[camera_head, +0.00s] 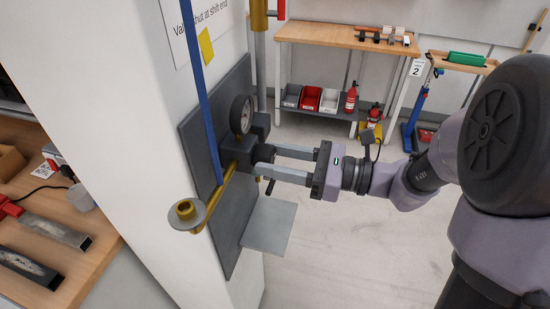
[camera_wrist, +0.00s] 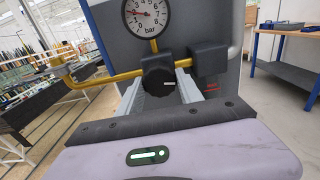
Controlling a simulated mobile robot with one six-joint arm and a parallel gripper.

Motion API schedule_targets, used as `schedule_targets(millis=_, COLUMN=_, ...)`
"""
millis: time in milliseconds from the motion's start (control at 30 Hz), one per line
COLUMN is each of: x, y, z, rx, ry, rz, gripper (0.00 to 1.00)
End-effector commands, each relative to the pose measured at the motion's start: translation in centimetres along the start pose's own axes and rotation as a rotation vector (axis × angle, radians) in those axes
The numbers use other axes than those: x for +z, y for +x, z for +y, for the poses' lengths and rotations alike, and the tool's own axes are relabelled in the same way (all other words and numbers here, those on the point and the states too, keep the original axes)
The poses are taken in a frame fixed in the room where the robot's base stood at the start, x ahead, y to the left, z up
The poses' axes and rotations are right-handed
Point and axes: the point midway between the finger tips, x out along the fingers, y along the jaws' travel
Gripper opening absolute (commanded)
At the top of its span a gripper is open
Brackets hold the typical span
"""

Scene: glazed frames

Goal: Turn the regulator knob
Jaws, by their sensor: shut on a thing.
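The regulator knob (camera_wrist: 158,74) is black and round with a ribbed edge and a short white mark, which lies about level in the wrist view. It sits below a round pressure gauge (camera_wrist: 145,16) marked in bar, on a brass pipe (camera_wrist: 110,78). In the head view the gauge (camera_head: 242,114) stands above the regulator on a grey panel. My gripper (camera_head: 262,162) reaches in from the right, with its two fingers at the knob. In the wrist view the fingers run up to either side of the knob and are shut on it. Their tips are partly hidden behind it.
A brass pipe end with a round flange (camera_head: 187,216) sticks out at the lower left. A grey plate (camera_head: 268,226) lies below my gripper. A workbench (camera_head: 340,38) with bins stands behind, across open floor.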

Motion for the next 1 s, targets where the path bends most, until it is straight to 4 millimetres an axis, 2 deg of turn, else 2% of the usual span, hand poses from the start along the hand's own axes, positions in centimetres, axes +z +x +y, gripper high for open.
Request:
schedule_targets(millis=267, x=-0.36, y=-0.01, z=-0.01, rx=0.001, ry=-0.118, rz=0.001, gripper=0.03)
schedule_targets(millis=700, x=-0.51, y=-0.01, z=-0.08, rx=0.001, ry=-0.475, rz=0.002, gripper=0.03)
schedule_targets(millis=1000, x=-0.37, y=-0.01, z=-0.13, rx=0.002, ry=-0.654, rz=0.002, gripper=0.03)
